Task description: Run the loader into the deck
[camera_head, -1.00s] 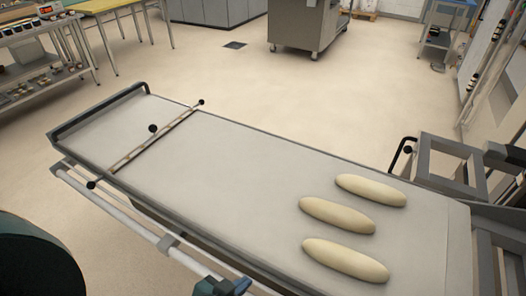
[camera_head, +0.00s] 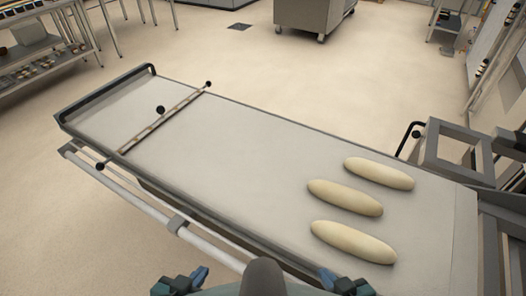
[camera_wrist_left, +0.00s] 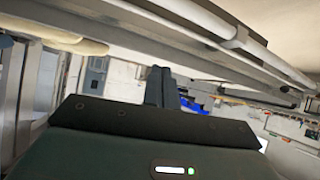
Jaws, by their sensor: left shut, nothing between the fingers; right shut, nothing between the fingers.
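The loader (camera_head: 230,145) is a long flat grey board running from upper left to lower right in the head view. It has a black handle (camera_head: 105,90) at its far left end and a crossbar (camera_head: 160,122) with black knobs. Three pale dough loaves (camera_head: 378,173) lie on its right part. My left gripper (camera_head: 182,281) is shut and empty at the bottom edge, in front of the loader's near side; it also shows in the left wrist view (camera_wrist_left: 160,82). My right gripper (camera_head: 345,283) is shut and empty near the board's near edge. The deck opening is not clearly visible.
A pale rail (camera_head: 135,200) runs along the loader's near side. A grey metal frame (camera_head: 455,150) with a black hooked handle (camera_head: 408,137) stands at the right end. Shelving (camera_head: 45,70) stands at upper left and a wheeled cabinet (camera_head: 308,15) at the back.

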